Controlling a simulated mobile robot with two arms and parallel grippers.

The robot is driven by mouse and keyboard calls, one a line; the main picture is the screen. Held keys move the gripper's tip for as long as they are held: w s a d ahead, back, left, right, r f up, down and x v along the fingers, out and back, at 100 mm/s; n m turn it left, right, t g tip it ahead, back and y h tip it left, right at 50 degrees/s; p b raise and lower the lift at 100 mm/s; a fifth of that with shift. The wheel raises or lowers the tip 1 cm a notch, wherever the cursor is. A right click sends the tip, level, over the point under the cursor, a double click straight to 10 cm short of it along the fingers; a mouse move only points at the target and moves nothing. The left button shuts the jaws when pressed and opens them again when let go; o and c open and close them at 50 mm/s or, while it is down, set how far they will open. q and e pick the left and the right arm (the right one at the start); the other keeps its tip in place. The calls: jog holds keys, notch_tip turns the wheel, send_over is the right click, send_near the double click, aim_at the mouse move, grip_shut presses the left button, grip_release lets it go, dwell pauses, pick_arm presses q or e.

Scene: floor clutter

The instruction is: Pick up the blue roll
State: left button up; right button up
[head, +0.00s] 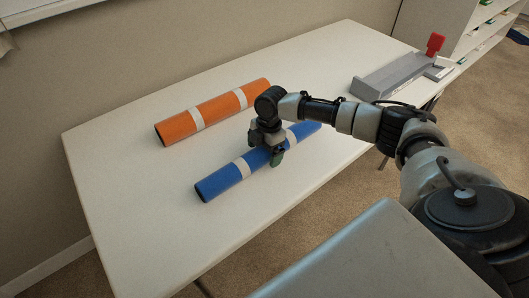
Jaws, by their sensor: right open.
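The blue roll (219,181) lies on the white table and has two pale bands around it. It points from lower left to upper right. My right gripper (272,153) is over the middle of the blue roll, between its two bands, pointing down. The gripper is open, with one fingertip showing on the near side of the roll. The far finger is mostly hidden, and I cannot tell whether either finger touches the roll. My left gripper is not in view.
An orange roll (213,109) with pale bands lies behind the blue one, roughly parallel. A grey tray-like device (398,75) with a red part (435,44) sits at the table's right end. The white table (120,165) is clear at left. Shelves (480,38) stand at upper right.

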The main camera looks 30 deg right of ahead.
jog(key=c, duration=1.1)
